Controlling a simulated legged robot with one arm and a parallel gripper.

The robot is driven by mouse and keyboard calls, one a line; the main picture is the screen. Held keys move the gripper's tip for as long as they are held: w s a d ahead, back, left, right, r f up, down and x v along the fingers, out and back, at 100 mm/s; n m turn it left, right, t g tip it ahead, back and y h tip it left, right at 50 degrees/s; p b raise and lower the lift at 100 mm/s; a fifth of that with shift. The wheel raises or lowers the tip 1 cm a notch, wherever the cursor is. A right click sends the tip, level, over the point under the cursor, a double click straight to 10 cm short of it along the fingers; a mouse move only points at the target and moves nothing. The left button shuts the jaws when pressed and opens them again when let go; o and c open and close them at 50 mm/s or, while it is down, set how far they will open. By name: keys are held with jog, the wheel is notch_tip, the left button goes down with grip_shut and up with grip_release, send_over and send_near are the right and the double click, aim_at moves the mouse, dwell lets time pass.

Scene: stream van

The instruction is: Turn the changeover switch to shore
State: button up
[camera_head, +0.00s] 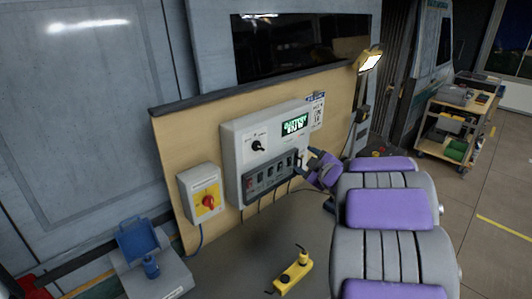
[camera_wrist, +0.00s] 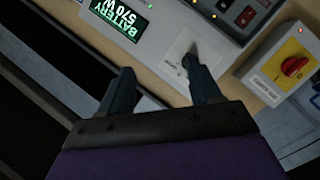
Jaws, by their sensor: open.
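The changeover switch looks to be the black rotary knob (camera_head: 258,146) on the white face of the control box (camera_head: 232,150), left of a green-lit display (camera_head: 295,125) whose top word reads BATTERY. The labels above the knob are too small to read. My gripper (camera_head: 308,164) is open and empty, by the right end of the box and nearer the camera. In the wrist view the open fingers (camera_wrist: 158,70) point at the panel, and the right finger overlaps the knob's pale plate (camera_wrist: 176,56). Contact cannot be told, and the finger partly hides the knob.
A grey box with a red knob on a yellow plate (camera_head: 207,201) is mounted at the left. A row of breakers (camera_head: 270,175) runs under the knob. A blue socket (camera_head: 138,240) and a yellow device (camera_head: 293,272) sit lower. A lit lamp (camera_head: 369,59) is at the upper right.

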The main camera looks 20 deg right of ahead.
jog(key=f+n+y, duration=0.2)
jog(key=y, duration=0.1)
jog(key=n+t+y+b, duration=0.1)
jog(key=n+y+b, duration=0.1)
jog(key=y+b, duration=0.15)
send_near(262, 149)
jog(key=x, duration=0.9)
jog(key=shift+w, duration=0.1)
jog(key=c, duration=1)
